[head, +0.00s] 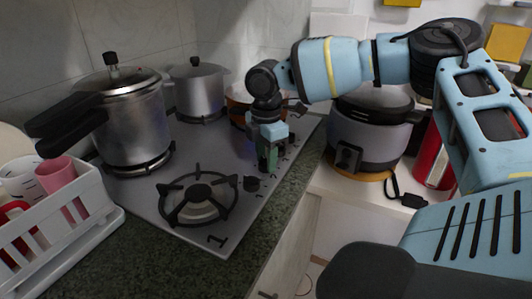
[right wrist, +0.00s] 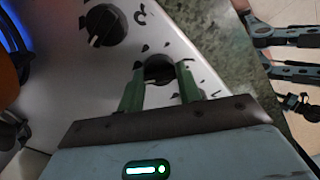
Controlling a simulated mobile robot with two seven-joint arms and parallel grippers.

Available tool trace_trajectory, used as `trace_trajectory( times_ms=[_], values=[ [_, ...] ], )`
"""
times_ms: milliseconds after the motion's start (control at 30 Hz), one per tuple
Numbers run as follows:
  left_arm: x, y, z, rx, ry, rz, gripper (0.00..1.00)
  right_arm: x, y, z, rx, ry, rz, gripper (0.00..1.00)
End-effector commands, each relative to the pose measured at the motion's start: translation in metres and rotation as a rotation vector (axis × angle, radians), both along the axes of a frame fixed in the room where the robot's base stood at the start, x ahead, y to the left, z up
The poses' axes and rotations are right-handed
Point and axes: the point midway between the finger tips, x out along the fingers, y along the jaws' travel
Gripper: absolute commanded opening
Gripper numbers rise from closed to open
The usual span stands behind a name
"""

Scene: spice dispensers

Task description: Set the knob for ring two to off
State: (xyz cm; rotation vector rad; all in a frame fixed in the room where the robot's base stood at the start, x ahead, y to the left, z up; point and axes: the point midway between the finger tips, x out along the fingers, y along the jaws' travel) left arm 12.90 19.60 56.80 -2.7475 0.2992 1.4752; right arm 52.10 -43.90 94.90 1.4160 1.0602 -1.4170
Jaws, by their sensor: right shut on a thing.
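The stove top (head: 225,222) carries a row of dark knobs along its right edge. My right gripper (head: 268,158) reaches down onto this row. In the right wrist view its two green fingers (right wrist: 160,88) are closed on the sides of a black knob (right wrist: 159,69). Another black knob (right wrist: 107,25) with a pale pointer sits up and left of it, apart from the fingers. One more knob (head: 252,184) shows free nearer the front in the head view. I cannot tell which ring number belongs to the held knob. My left gripper is not in view.
A pressure cooker (head: 132,125) and a steel pot (head: 198,90) stand on the stove. The front ring (head: 199,199) is bare. A blue glow (right wrist: 12,32) shows in the wrist view. A rice cooker (head: 370,133) stands right, a dish rack (head: 62,226) left.

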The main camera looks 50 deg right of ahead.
Motion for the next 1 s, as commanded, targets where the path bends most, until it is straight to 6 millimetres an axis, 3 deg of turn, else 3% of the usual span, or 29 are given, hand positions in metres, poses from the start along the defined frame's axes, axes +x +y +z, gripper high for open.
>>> trace_trajectory(
  times_ms=[500,1000],
  values=[
    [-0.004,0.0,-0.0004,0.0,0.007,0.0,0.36,0.0007,0.0002,0.0011,0.001,-0.003,0.427,0.12],
    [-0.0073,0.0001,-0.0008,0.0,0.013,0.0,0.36,0.0006,0.0002,0.0012,0.0,-0.003,0.581,0.12]
  ],
)
